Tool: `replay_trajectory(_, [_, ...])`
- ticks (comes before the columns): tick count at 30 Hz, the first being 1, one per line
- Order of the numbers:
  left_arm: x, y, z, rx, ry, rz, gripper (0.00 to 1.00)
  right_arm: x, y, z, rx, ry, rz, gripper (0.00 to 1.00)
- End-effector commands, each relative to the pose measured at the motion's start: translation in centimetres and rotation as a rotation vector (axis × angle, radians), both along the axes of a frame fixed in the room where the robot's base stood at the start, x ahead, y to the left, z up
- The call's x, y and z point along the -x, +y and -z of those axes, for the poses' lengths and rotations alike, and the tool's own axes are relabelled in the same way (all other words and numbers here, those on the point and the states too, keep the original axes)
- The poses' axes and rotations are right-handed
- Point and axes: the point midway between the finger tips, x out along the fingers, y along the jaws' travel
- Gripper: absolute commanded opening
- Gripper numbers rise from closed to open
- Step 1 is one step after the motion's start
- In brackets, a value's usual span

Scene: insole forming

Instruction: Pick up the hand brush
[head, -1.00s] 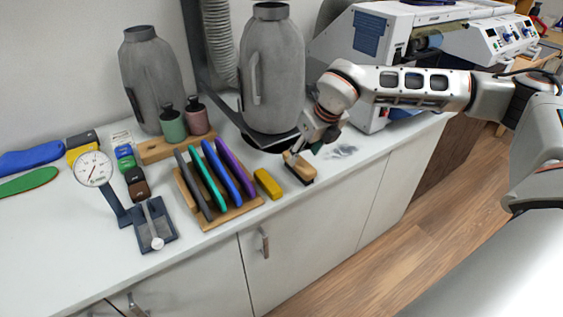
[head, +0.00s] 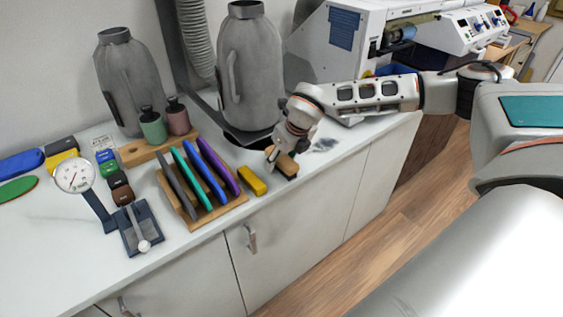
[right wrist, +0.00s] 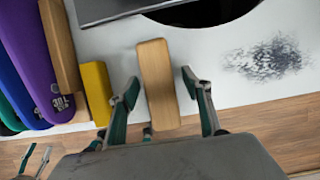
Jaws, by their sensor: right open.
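The hand brush (head: 286,166) lies on the white counter near its front edge, with its wooden back up. In the right wrist view the brush (right wrist: 158,82) shows as a long wooden block; its bristles are hidden there. My right gripper (head: 274,158) is over the brush in the head view. In the right wrist view the open right gripper (right wrist: 160,84) has one finger on each side of the wooden block, with a gap on both sides.
A yellow block (head: 252,181) lies close beside the brush. A wooden rack (head: 207,217) holds several coloured insoles. A large grey canister (head: 250,75) stands behind, by a dark round opening (right wrist: 205,8). Dark dust (right wrist: 268,57) lies to the right.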

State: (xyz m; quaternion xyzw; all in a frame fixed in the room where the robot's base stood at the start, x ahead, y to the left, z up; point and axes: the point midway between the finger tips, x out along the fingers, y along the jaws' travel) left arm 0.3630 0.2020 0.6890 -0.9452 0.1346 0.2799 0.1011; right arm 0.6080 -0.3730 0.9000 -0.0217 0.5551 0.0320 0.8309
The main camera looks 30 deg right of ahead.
Motion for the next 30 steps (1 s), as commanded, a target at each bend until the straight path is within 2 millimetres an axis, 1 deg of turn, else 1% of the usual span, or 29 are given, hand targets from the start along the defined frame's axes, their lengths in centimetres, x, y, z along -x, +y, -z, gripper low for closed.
replay_trajectory(25, [-0.15,0.0,0.36,0.001,-0.004,0.0,0.45,0.01,0.0,0.46,0.0,0.0,0.0,0.49])
replay_trajectory(26, [-0.15,0.0,0.36,0.001,-0.004,0.0,0.45,0.01,0.0,0.46,0.0,0.0,0.0,0.43])
replay_trajectory(27, [-0.14,0.0,0.35,0.001,-0.004,0.0,0.45,0.01,0.0,0.46,0.0,0.0,0.0,0.33])
replay_trajectory(29, [-0.15,0.0,0.36,0.001,-0.004,0.0,0.45,0.01,0.0,0.45,0.0,0.0,0.0,0.17])
replay_trajectory(30, [-0.15,0.0,0.36,0.001,-0.004,0.0,0.45,0.0,-0.01,0.46,0.0,0.0,0.0,0.07])
